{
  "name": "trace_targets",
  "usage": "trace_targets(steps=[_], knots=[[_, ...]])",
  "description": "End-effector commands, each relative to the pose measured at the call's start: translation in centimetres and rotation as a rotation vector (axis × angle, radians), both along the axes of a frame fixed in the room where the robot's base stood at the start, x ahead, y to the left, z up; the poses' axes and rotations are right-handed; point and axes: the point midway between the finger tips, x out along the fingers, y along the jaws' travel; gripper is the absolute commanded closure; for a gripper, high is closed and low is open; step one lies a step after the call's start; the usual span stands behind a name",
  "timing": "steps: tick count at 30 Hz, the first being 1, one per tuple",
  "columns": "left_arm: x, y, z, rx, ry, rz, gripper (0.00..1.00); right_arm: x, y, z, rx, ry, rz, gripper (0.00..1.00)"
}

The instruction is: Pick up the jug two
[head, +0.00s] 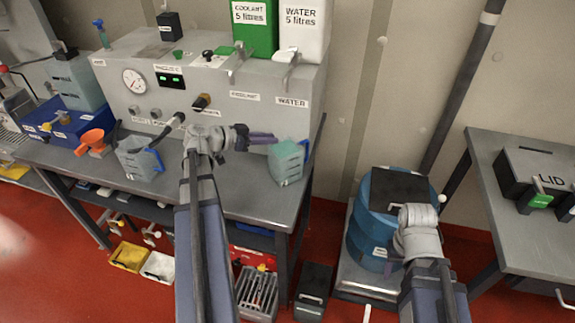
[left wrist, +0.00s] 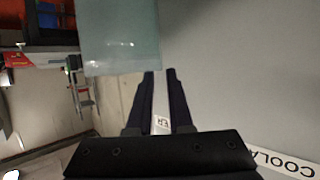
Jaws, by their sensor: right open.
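A pale translucent jug (head: 287,162) with a blue handle stands at the right end of the grey bench (head: 232,192). A similar jug (head: 138,160) with a blue handle stands further left. I cannot read a number on either jug. My left gripper (head: 275,138) points right, its fingers just short of the right jug's upper part. In the left wrist view the jug (left wrist: 120,40) lies beyond the fingertips (left wrist: 160,72). The fingers are apart with nothing between them. My right gripper (head: 390,268) is low beside the blue drum, partly hidden by its own wrist; it is open.
A grey panel (head: 215,112) with a gauge and knobs backs the bench. Green coolant (head: 255,35) and white water (head: 303,40) containers stand above it. The blue drum (head: 360,235) stands right, before a side table (head: 520,235).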

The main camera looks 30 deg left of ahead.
Motion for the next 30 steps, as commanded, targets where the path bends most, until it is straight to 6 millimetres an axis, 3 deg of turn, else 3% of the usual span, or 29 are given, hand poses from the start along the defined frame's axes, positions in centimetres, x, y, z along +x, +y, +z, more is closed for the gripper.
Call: trace_targets(steps=[8, 18, 25, 30], knots=[[0.7, -0.3, -0.6, 0.0, 0.0, -0.002, 0.81, 0.0, 0.0, -0.6, 0.0, 0.0, 0.0, 0.5], [4.1, -2.1, -2.5, 0.0, 0.0, -0.003, 0.81, 0.0, 0.0, -2.5, 0.0, 0.0, 0.0, 0.5], [4.2, -2.2, -2.4, 0.0, 0.0, -0.001, 0.81, 0.0, 0.0, -2.4, 0.0, 0.0, 0.0, 0.5], [4.2, -2.2, -2.4, 0.0, 0.0, -0.001, 1.0, 0.0, 0.0, -2.4, 0.0, 0.0, 0.0, 0.5]])
